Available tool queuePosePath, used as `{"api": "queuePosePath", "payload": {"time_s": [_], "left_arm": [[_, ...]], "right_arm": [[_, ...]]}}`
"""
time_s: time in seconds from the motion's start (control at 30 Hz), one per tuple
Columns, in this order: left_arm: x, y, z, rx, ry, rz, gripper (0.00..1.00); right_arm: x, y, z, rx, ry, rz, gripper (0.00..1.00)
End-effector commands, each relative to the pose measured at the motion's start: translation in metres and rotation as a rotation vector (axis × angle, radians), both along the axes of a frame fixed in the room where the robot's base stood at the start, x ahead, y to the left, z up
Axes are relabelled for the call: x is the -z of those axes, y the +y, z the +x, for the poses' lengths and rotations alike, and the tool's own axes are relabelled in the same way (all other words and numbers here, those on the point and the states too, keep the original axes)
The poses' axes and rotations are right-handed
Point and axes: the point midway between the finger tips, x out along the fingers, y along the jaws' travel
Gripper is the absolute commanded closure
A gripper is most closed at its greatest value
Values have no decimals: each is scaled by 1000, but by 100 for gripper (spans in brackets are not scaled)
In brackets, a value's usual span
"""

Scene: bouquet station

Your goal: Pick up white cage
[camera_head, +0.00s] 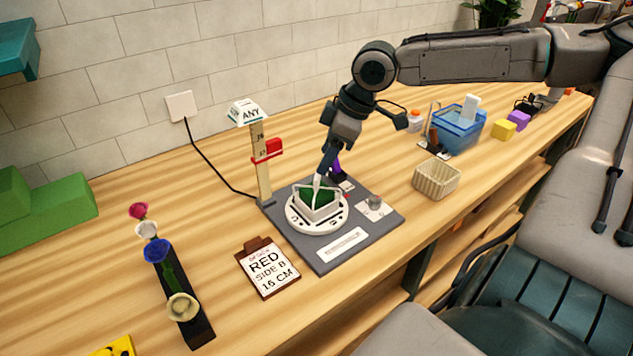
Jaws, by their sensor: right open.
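A white cage (317,212) stands around a green block (318,196) on a round white turntable (295,222). The turntable sits on a dark grey base board (300,251) in the middle of the bench. My right gripper (324,172) reaches down from above, with its fingertips over the back of the cage. It is open; whether a finger touches the cage cannot be told. The gripper partly hides the cage's back rim.
A wooden post (261,170) with a red marker stands at the board's back left. A card (267,268) reads "RED SIDE B 16 CM". A black flower rack (190,318) is at left. A cream basket (437,178) and blue crate (458,130) stand at right.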

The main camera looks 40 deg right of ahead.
Motion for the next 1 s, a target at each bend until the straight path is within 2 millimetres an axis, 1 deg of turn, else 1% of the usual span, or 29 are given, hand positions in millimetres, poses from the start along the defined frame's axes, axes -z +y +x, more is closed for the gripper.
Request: {"api": "queuePosePath", "payload": {"time_s": [0.03, 0.1, 0.23, 0.4, 0.5, 0.7, 0.87, 0.9, 0.97, 1.0], "left_arm": [[-1, 0, 7, 1, -9, 0, 0], [-2, 0, 13, 0, -17, -1, 0], [-4, 0, 17, 1, -24, -1, 0], [-3, 0, 12, 0, -18, -1, 0], [-2, 0, 7, 1, -11, 0, 0], [-1, 0, -1, 0, 0, 0, 0], [-1, 0, -3, 0, 2, 0, 0], [-1, 0, -2, 0, 2, 0, 0], [-1, 0, -2, 0, 1, 0, 0], [-1, 0, -1, 0, 0, 0, 0]], "right_arm": [[2, 0, 0, 0, 2, -1, 45], [6, 1, 1, 0, 3, -1, 45], [20, 5, 2, -1, 7, -3, 45], [38, 9, 7, 0, 6, -4, 45], [44, 11, 9, 0, 4, -2, 45], [49, 13, 12, -1, 1, -1, 45], [49, 13, 12, 0, 0, 0, 45], [49, 13, 12, 0, 0, 0, 47], [49, 13, 12, 0, 0, 0, 59], [49, 13, 12, 0, 0, 0, 67]]}}
